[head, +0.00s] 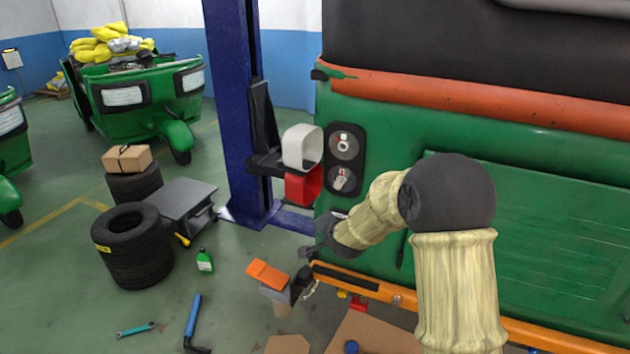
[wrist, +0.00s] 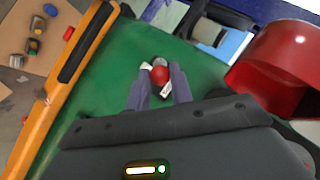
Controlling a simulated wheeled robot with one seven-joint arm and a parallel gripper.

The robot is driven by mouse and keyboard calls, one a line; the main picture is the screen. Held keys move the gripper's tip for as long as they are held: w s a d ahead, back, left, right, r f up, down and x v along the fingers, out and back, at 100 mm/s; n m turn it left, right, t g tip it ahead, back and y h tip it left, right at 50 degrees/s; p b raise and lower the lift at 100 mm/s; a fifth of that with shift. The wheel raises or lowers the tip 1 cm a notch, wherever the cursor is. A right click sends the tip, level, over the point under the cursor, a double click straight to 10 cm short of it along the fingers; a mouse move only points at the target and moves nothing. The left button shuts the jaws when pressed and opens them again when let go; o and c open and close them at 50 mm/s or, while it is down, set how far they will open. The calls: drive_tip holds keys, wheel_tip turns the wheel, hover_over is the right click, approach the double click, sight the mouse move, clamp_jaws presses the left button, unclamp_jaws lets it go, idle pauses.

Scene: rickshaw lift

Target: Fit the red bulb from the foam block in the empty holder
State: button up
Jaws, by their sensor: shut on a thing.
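My gripper (wrist: 160,88) is shut on the red bulb (wrist: 160,75) in the wrist view. The red glass shows between the two grey fingers, with a metal part just beyond it. In the head view my gripper (head: 309,251) is low beside the green body, below the lamp plate; the bulb cannot be made out there. The black lamp plate (head: 358,160) carries two round holders. The upper holder (head: 344,143) shows a pale ring and looks empty. The lower holder (head: 342,179) has a clear bulb in it. I cannot identify the foam block.
A white cover (head: 302,147) and a red cover (head: 303,186) sit on a dark bracket on the blue post (head: 234,100), left of the lamp plate. The red cover looms in the wrist view (wrist: 275,65). An orange bumper bar (head: 450,314) runs below. Small parts lie on cardboard (wrist: 25,75).

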drive_tip(key=s+a+r+m+t+h, duration=0.1)
drive_tip(key=s+r+m+t+h, duration=0.2)
drive_tip(key=r, duration=0.7)
drive_tip(key=s+a+r+m+t+h, duration=0.2)
drive_tip(key=s+r+m+t+h, duration=0.1)
drive_tip(key=r, duration=0.7)
drive_tip(key=s+h, duration=0.1)
drive_tip(key=h, duration=0.1)
drive_tip(key=shift+r+m+h+b, duration=0.2)
drive_tip(key=shift+m+h+b, duration=0.1)
drive_tip(key=shift+b, duration=0.1)
drive_tip(key=shift+w, duration=0.1)
drive_tip(key=shift+w+d+n+p, duration=0.65)
drive_tip(key=shift+w+n+p, duration=1.2)
drive_tip(key=shift+p, duration=0.75)
drive_tip(key=shift+w+d+n+p, duration=0.6)
drive_tip(key=shift+w+n+p, duration=1.25)
drive_tip(key=shift+p, duration=0.7)
drive_tip(key=shift+w+d+n+p, duration=0.65)
drive_tip(key=shift+w+n+p, duration=0.95)
drive_tip(key=shift+n+p, duration=0.75)
drive_tip(key=shift+s+m, duration=0.1)
drive_tip(key=shift+m, duration=0.15)
